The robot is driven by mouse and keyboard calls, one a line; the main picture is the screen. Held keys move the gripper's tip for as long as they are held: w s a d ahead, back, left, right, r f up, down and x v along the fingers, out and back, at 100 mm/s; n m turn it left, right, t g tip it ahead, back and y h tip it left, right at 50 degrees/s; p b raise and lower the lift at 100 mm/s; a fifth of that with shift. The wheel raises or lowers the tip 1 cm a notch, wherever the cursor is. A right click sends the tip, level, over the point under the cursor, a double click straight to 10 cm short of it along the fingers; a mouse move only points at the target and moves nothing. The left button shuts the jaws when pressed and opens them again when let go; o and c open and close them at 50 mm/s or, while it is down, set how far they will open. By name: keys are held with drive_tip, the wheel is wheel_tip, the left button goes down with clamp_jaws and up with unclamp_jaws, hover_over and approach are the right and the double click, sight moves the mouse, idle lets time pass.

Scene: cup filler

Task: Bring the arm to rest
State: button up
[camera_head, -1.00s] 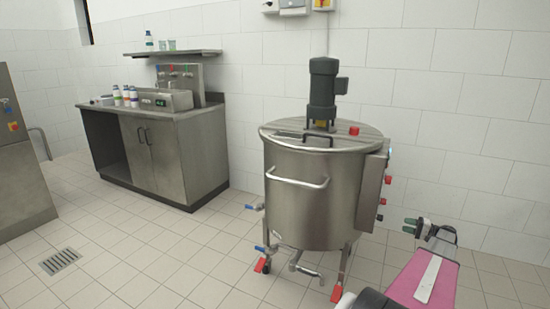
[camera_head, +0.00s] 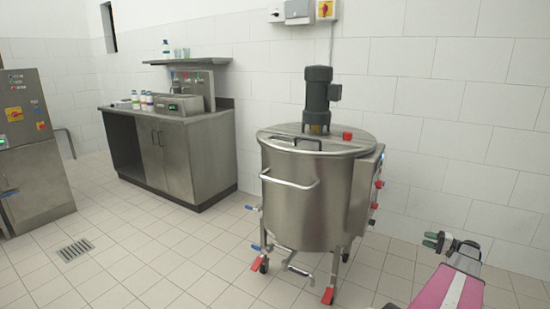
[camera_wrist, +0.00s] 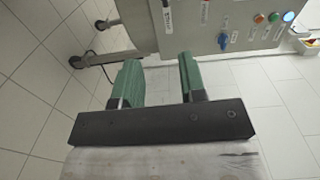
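My gripper (camera_head: 440,241) is at the lower right of the head view, at the end of my pink and grey arm, to the right of the steel tank (camera_head: 310,190). In the wrist view, its two green fingers (camera_wrist: 159,82) stand apart with nothing between them. Beyond them are the tiled floor and a grey control panel (camera_wrist: 225,25) with coloured buttons and a blue knob. The fingers look clear of the panel.
The tank has a motor (camera_head: 318,95) on top and stands on legs with red feet. A steel cabinet bench (camera_head: 170,160) with bottles stands left, below a shelf (camera_head: 187,61). A machine (camera_head: 30,150) is at the far left. Open floor with a drain (camera_head: 75,250) lies in front.

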drive_tip(key=s+a+n+g+h, duration=0.1)
drive_tip(key=a+g+h, duration=0.15)
drive_tip(key=a, duration=0.85)
drive_tip(key=s+a+g+h, duration=0.1)
drive_tip(key=a+g, duration=0.2)
drive_tip(key=a, duration=0.8)
drive_tip(key=s+a+n+g+h, duration=0.1)
drive_tip(key=s+a+g+h, duration=0.15)
drive_tip(key=a, duration=0.95)
drive_tip(key=s+a+r+n+g+h, duration=0.1)
drive_tip(key=s+a+r+n+h, duration=0.2)
drive_tip(key=s+a+h, duration=0.6)
drive_tip(key=shift+s+a+n, duration=0.6)
drive_tip(key=shift+s+a, duration=2.1)
drive_tip(key=shift+a, duration=1.9)
